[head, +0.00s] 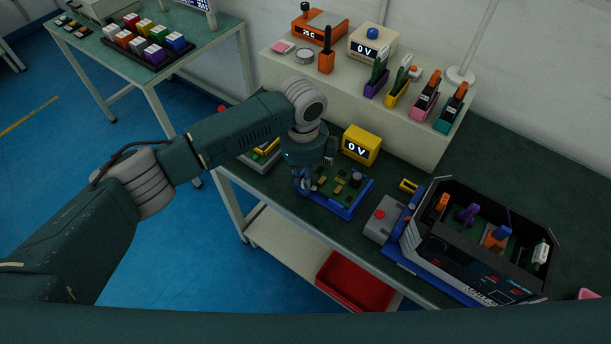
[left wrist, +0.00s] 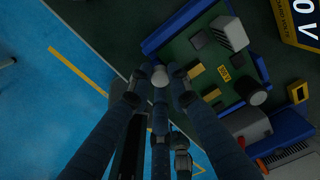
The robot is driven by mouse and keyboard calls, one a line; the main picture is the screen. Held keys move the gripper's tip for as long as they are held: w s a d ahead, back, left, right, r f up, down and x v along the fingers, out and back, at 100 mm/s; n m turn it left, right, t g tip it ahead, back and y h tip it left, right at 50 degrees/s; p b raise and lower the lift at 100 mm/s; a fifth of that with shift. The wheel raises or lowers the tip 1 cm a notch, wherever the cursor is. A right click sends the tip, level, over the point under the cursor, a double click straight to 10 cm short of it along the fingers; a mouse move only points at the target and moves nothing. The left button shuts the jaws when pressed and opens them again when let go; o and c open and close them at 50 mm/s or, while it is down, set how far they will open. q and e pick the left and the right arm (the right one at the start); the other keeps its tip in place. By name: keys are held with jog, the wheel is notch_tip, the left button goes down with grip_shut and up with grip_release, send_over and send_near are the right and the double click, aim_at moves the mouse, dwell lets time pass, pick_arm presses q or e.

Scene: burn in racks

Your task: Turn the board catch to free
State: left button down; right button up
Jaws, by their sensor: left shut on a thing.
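A green circuit board (head: 325,188) sits in a blue holder (head: 345,211) near the front edge of the bench. The board also shows in the left wrist view (left wrist: 204,73). My left gripper (head: 303,186) reaches down at the holder's left corner. In the left wrist view its fingertips (left wrist: 158,80) are closed around a small pale round knob (left wrist: 160,75), which looks like the board catch. The fingers partly hide the knob, and its turned position cannot be told. My right gripper is not in view.
A yellow meter (head: 361,145) reading 0 V stands just behind the board. A grey box with a red button (head: 384,218) and a large open black rack (head: 475,245) stand to the right. A raised cream shelf (head: 345,95) runs along the back. Blue floor lies to the left.

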pick_arm(q)
jog(key=shift+w+r+m, duration=0.15)
jog(key=shift+m, duration=0.85)
jog(key=c, duration=1.9)
grip_release()
notch_tip(320, 180, up, 12)
jog(key=shift+a, duration=0.2)
